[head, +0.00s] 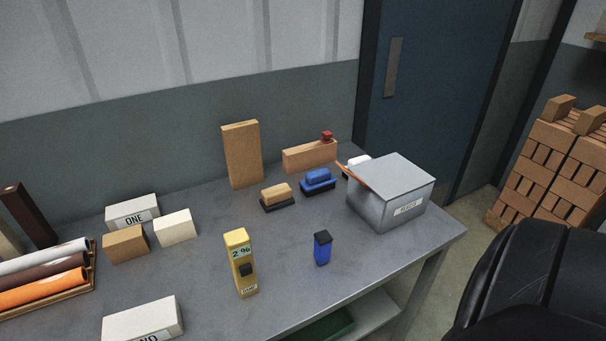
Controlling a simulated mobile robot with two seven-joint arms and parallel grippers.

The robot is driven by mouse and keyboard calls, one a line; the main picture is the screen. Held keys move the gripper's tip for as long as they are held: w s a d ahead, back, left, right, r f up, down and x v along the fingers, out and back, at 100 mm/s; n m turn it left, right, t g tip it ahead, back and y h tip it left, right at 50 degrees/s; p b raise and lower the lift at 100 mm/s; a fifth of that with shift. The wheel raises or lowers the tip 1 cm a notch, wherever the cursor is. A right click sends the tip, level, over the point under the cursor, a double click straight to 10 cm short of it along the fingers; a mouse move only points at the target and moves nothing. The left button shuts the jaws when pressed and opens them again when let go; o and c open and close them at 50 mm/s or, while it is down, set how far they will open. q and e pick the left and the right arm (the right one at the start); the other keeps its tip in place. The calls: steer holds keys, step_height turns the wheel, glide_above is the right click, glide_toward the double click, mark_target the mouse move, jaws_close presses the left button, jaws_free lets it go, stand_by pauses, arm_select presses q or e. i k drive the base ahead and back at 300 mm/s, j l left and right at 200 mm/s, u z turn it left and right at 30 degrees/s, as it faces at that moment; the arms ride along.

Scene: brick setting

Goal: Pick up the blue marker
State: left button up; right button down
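The blue marker (322,250) is a short, thick blue block with a dark cap. It stands upright on the grey table (285,265), near the front edge and to the right of the yellow device. Nothing touches it and it is fully in sight. Neither of my grippers shows in the head view.
A yellow device (240,262) stands to the marker's left. A grey box (391,194) with an orange stick on it is behind right. Brushes (318,181) lie behind. Bricks (174,228) and a tray of rolls (45,280) are left. A large black shape (535,285) fills the lower right.

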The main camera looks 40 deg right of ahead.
mark_target(323, 241)
steer(key=z, duration=1.1)
